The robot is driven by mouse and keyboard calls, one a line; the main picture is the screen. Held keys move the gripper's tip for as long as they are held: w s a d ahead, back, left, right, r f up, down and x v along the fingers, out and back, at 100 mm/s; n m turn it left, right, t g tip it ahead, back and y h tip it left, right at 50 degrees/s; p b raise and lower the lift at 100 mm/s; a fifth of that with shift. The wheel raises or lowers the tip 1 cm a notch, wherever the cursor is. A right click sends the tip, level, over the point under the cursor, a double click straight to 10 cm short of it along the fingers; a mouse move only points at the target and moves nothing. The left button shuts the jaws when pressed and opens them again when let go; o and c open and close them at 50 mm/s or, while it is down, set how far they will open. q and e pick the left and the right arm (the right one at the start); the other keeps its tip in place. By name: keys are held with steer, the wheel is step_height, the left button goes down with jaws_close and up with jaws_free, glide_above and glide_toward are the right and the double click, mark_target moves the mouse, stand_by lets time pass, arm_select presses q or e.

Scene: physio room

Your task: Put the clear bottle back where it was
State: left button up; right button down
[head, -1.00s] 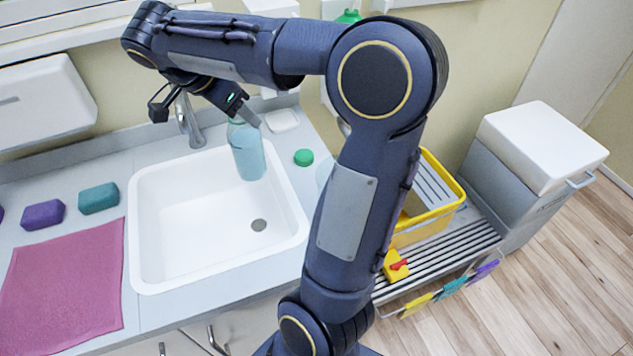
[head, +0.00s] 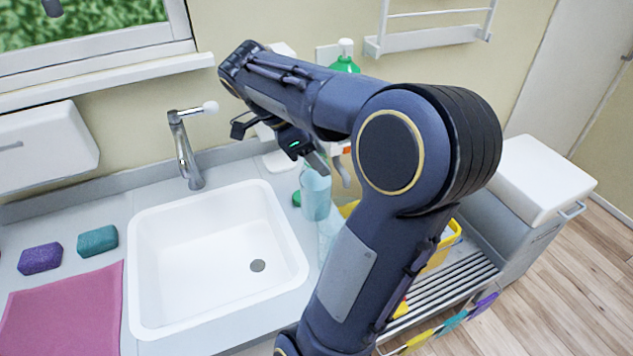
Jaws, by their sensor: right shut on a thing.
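The clear bottle (head: 315,195), with a pale blue tint, is upright at the right edge of the sink. My right gripper (head: 317,164) is shut on its upper end, reaching down from behind my arm. I cannot tell whether the bottle's base touches the counter. A second see-through object (head: 329,232) shows just below and right of it, partly hidden by my right arm. My left gripper is not in view.
The white sink (head: 150,262) is empty, with a tap (head: 186,155) behind it. A green round item (head: 296,198) sits beside the bottle, partly hidden. A yellow tub (head: 446,243) and slatted rack (head: 455,287) lie right, partly behind my arm.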

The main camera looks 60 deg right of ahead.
mark_target(317, 174)
steer(key=shift+f, duration=2.3)
steer(key=shift+f, duration=0.15)
steer(key=c, duration=0.8)
jaws_free()
steer(key=shift+o, duration=0.2)
steer(key=v, duration=1.2)
steer(key=s+a+f+n+t+y, duration=0.1)
steer(key=a+f+n+t+y, duration=0.2)
steer(key=a+n, duration=0.9)
steer(key=s+a+f+n+t+y, duration=0.1)
steer(key=a+f+n+t+y, duration=0.3)
steer(key=a+f+n+t, duration=0.3)
steer(key=a+f+n, duration=0.4)
steer(key=a+n, duration=0.1)
steer(key=n, duration=0.3)
steer(key=shift+a+f+n+y, duration=0.25)
steer(key=shift+a+n+y, duration=0.05)
steer(key=shift+a, duration=0.1)
